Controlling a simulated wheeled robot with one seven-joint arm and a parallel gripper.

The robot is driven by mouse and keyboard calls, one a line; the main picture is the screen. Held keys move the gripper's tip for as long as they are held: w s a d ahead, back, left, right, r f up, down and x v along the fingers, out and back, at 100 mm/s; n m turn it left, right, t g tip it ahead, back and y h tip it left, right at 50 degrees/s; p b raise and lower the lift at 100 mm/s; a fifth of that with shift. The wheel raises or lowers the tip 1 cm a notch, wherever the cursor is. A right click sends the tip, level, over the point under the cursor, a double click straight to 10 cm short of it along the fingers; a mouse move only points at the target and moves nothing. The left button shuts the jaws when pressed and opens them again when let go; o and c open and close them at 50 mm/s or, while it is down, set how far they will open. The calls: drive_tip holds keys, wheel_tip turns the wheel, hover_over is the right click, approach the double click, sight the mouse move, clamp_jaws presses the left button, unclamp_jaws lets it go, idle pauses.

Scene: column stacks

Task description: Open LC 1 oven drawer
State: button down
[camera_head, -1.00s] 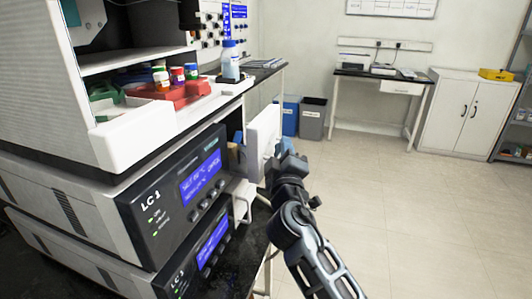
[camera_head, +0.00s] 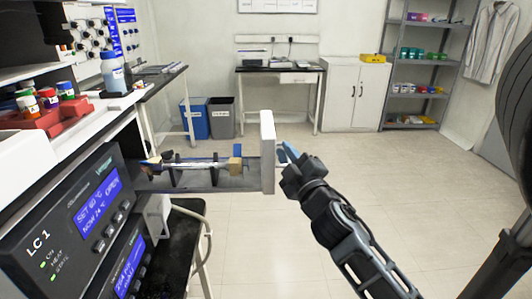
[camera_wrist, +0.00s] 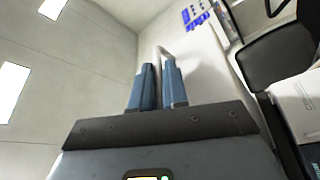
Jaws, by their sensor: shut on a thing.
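The LC 1 unit (camera_head: 75,215) is at the left in the head view, with a lit blue display that includes the word OPEN. Its oven drawer (camera_head: 267,155) stands pulled out to the right, with a white front panel seen nearly edge-on. A column and brackets (camera_head: 200,165) show inside the drawer. My gripper (camera_head: 287,153) is at the outer side of the front panel. In the wrist view its two blue fingers (camera_wrist: 157,85) are close together at a pale upright part, shut on the drawer's handle. The handle itself is mostly hidden by the fingers.
A second unit with a display (camera_head: 130,268) sits below LC 1. A red rack with vials (camera_head: 45,110) and a blue-capped bottle (camera_head: 112,72) stand above. Blue and grey bins (camera_head: 208,118) are behind the drawer. The floor to the right is clear.

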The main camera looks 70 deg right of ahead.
drive_tip(key=shift+s+d, duration=0.2)
drive_tip(key=shift+s, duration=0.5)
drive_tip(key=c, duration=1.5)
unclamp_jaws()
drive_tip(key=b+v, duration=0.4)
drive_tip(key=v, duration=0.3)
drive_tip(key=shift+s+a, duration=0.25)
drive_tip(key=shift+a, duration=0.05)
drive_tip(key=shift+f, duration=0.1)
